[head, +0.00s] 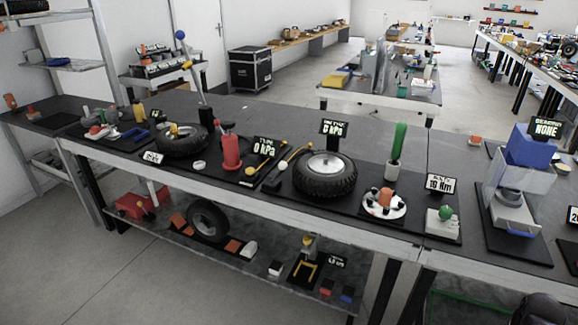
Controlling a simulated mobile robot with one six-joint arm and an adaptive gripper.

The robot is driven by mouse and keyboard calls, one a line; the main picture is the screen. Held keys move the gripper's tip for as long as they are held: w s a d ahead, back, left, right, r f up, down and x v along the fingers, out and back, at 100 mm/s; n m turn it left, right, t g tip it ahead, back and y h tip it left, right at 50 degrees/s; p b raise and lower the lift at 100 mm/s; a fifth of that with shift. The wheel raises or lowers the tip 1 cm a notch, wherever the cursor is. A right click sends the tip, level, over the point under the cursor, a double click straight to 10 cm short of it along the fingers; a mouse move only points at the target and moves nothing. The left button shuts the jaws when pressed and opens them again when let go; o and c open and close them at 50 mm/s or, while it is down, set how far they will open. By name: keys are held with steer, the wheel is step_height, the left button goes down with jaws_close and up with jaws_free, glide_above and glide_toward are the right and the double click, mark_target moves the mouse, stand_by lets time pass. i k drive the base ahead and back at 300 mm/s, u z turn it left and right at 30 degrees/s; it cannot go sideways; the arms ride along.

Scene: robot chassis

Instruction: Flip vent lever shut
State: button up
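No part is plainly labelled as the vent lever, and I cannot tell which one it is. A thin yellow-tipped lever (283,165) lies slanted left of the wheel with a grey hub (325,174). A similar yellow-ended rod (251,171) lies beside the red pump (230,153). Signs near them read 0 kPa (266,147) and what looks like 0 kPa (332,128). A tall lever with a blue ball (180,35) rises at the back left. A green upright handle (399,141) stands in a white holder. My gripper does not show clearly in the head view.
The long dark bench (425,180) is crowded along its length. A tyre (181,140) lies at its left, and a blue-topped dispenser (528,150) stands at its right. A lower shelf (250,257) holds another wheel and small parts. The floor in front (130,290) is clear.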

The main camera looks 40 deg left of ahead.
mark_target(283, 165)
steer(key=u, duration=0.05)
steer(key=i, duration=0.5)
steer(key=z, duration=1.3)
steer(key=k, duration=0.1)
steer(key=u, duration=2.95)
steer(key=i, duration=0.6)
steer(key=u, duration=0.1)
